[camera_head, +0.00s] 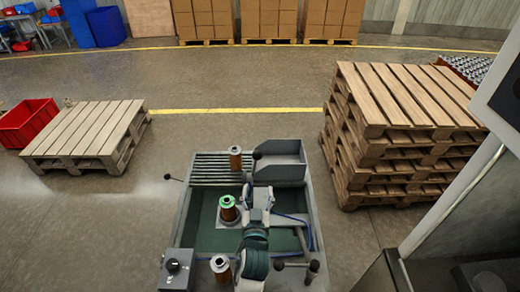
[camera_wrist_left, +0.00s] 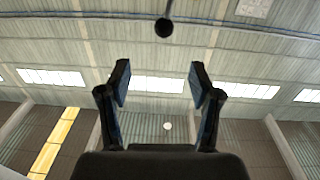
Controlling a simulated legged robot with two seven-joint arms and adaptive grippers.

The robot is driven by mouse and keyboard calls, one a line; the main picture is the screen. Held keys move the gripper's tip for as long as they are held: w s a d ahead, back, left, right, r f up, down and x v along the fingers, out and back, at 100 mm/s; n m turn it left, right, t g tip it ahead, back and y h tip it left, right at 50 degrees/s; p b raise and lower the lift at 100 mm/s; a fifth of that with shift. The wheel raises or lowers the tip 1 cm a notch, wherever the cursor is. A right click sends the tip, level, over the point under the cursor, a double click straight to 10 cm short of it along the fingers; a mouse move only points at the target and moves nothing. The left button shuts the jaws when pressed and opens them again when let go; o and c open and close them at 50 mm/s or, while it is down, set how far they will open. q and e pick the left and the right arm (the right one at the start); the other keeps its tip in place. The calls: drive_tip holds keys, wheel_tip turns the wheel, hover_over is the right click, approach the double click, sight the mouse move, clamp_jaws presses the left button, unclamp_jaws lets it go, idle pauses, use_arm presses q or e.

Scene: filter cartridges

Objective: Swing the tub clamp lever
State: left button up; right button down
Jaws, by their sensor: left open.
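The tub (camera_head: 205,240) is a grey-rimmed bench with a green inside, in the middle of the head view. A lever with a black ball knob (camera_head: 257,155) rises near its back. A black knob also shows at the top of the left wrist view (camera_wrist_left: 163,27), beyond the fingertips. My left gripper (camera_head: 259,192) is over the tub, open and empty, apart from that knob. The left wrist view shows its two spread fingers (camera_wrist_left: 160,72). Another black-knobbed lever (camera_head: 168,177) sticks out at the tub's left. I cannot tell which is the clamp lever. My right gripper is not seen.
Copper-coloured cartridges stand at the tub's back (camera_head: 235,160), middle, green-topped (camera_head: 228,210), and front (camera_head: 221,268). A grey bin (camera_head: 280,170) is at the back right. A black handle (camera_head: 313,266) is at the front right. Pallets (camera_head: 385,130) stand to the right.

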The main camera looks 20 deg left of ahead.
use_arm(q)
drive_tip(key=p, duration=0.1)
approach(257, 160)
drive_tip(key=x, duration=0.4)
drive_tip(key=shift+w+a+r+p, duration=0.1)
drive_tip(key=shift+w+a+p, duration=0.15)
drive_tip(key=shift+p, duration=0.1)
drive_tip(key=x, duration=0.3)
drive_tip(key=p+x, duration=0.1)
drive_tip(key=x, duration=0.2)
drive_tip(key=shift+w+d, duration=0.1)
drive_tip(key=shift+d, duration=0.1)
drive_tip(key=shift+w+a, duration=0.1)
drive_tip(key=shift+w, duration=0.55)
drive_tip(key=shift+a, duration=0.1)
clamp_jaws()
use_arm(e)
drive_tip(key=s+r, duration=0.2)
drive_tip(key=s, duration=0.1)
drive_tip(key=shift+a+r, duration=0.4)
